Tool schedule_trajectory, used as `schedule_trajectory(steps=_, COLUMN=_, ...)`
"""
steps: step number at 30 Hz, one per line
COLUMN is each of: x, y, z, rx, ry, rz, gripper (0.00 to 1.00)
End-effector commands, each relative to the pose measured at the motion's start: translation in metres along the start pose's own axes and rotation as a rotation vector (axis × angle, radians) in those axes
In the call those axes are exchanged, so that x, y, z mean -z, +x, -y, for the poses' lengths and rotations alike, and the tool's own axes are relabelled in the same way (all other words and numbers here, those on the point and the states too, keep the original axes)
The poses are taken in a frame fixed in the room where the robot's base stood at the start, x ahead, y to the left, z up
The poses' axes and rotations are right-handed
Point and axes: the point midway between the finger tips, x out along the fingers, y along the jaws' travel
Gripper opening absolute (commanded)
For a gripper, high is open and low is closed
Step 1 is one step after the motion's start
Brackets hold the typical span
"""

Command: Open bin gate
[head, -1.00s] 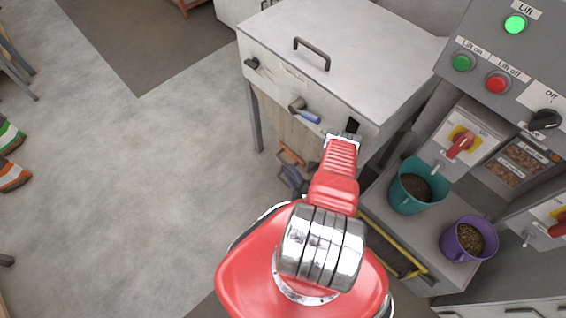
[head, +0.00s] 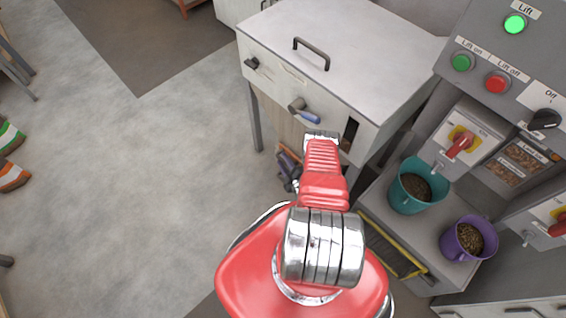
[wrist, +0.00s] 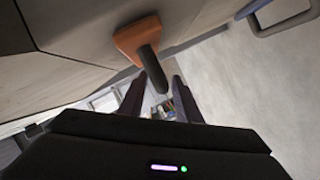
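The white bin (head: 300,85) stands ahead, with its lid shut and a grip on top. In the wrist view, an orange bracket (wrist: 136,33) with a dark peg (wrist: 152,70) sticks out from a pale board. It looks like the gate's handle. My gripper (wrist: 159,78) is open, with one finger on each side of the peg's end in the picture. I cannot tell whether they touch it.
A blue-gripped lever (head: 306,112) and a dark knob (head: 251,63) are on the bin's front. At right, a teal cup (head: 408,197) and a purple cup (head: 462,248) of pellets stand under the dispensers. The lift lamp (head: 515,24) glows green.

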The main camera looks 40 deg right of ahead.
Motion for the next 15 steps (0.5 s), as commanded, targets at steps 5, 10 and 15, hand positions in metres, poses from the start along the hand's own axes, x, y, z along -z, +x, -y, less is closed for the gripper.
schedule_trajectory(steps=5, x=0.0, y=-0.0001, z=0.0, rx=0.0, ry=0.0, rz=0.0, gripper=0.18)
schedule_trajectory(steps=10, x=0.0001, y=-0.0002, z=0.0, rx=0.0, ry=0.0, rz=0.0, gripper=0.06)
schedule_trajectory(steps=15, x=0.0001, y=-0.0002, z=-0.0001, rx=0.0, ry=0.0, rz=0.0, gripper=0.0)
